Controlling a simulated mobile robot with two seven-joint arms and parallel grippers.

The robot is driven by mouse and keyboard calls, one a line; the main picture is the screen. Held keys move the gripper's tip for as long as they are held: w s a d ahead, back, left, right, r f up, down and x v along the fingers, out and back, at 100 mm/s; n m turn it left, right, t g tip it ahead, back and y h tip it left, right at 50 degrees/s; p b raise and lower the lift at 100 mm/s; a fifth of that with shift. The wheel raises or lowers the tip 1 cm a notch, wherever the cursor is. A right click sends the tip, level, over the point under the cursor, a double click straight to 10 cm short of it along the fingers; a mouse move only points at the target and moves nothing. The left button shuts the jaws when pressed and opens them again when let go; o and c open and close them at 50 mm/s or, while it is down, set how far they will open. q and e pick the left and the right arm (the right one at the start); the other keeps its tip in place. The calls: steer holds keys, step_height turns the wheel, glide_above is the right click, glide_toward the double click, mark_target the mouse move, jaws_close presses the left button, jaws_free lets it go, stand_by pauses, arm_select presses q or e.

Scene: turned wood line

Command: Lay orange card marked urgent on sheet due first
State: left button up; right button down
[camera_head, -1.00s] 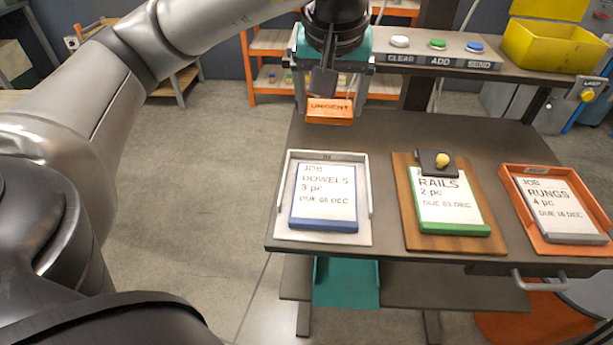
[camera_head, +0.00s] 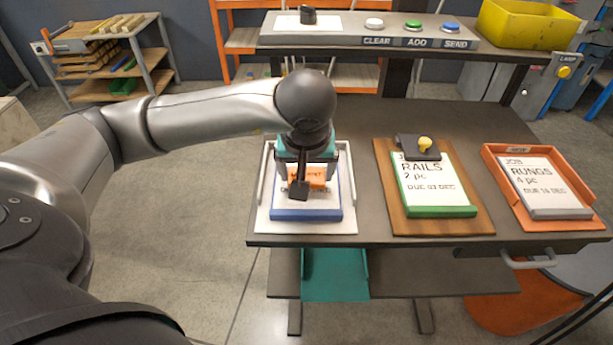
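The orange card (camera_head: 314,175) is in my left gripper (camera_head: 305,180), whose arm comes in from the left. The gripper is shut on the card, low over the DOWELS sheet (camera_head: 305,214) in the white tray (camera_head: 348,222). Gripper and card hide most of that sheet's print; whether the card touches it I cannot tell. The RAILS sheet (camera_head: 432,183), due 03 DEC, lies on a brown clipboard (camera_head: 385,180) at the middle. The RUNGS sheet (camera_head: 545,185), apparently due 16 DEC, lies in an orange tray (camera_head: 491,160) at right. My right gripper is not in view.
A dark clip with a yellow knob (camera_head: 424,144) sits at the top of the clipboard. Behind the table (camera_head: 370,125), a raised ledge holds CLEAR, ADD and SEND buttons (camera_head: 413,25) and a yellow bin (camera_head: 527,24). The tabletop between the holders is clear.

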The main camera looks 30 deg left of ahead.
arm_select(q)
steer(key=shift+f, duration=0.7)
steer(key=shift+f, duration=0.15)
steer(key=o, duration=1.1)
steer(key=shift+c, duration=0.2)
